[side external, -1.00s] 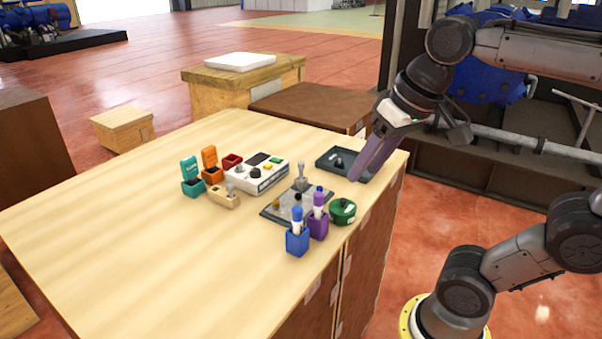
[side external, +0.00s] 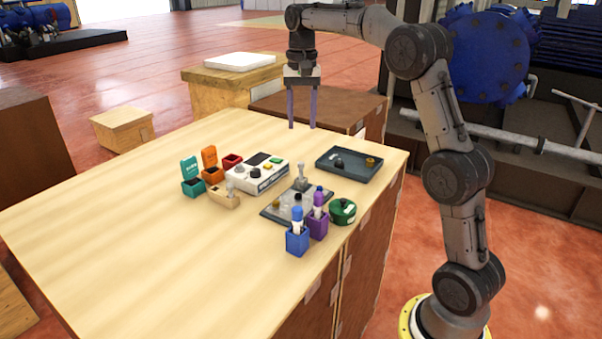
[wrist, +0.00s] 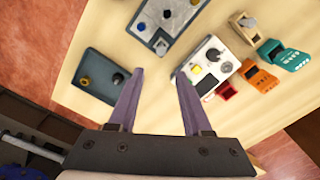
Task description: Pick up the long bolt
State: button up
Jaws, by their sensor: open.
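My gripper (side external: 302,126) points down, open and empty, above the far part of the workbench. In the wrist view its two purple fingers (wrist: 160,72) are spread with only bare tabletop between the tips. A grey bolt-like piece with a wide top (side external: 301,174) stands upright at the dark grey plate (side external: 272,212). A smaller grey upright piece (side external: 230,187) stands at the wooden block (side external: 224,198). I cannot tell for sure which one is the long bolt. My gripper touches neither.
A dark tray (side external: 349,176) holds a black and a brass piece. A white control box (side external: 240,180), teal box (side external: 192,187), orange box (side external: 211,175), red box (side external: 232,160), blue holder (side external: 297,242), purple holder (side external: 318,228) and green round container (side external: 343,211) stand around. The near left tabletop is clear.

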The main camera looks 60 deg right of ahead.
aim_at(301, 162)
notch_tip(301, 162, down, 8)
jog(key=shift+s+f, duration=0.1)
jog(key=shift+f, duration=0.05)
jog(key=shift+a+f, duration=0.15)
jog(key=shift+f, duration=2.45)
jog(key=shift+c, duration=0.2)
grip_shut()
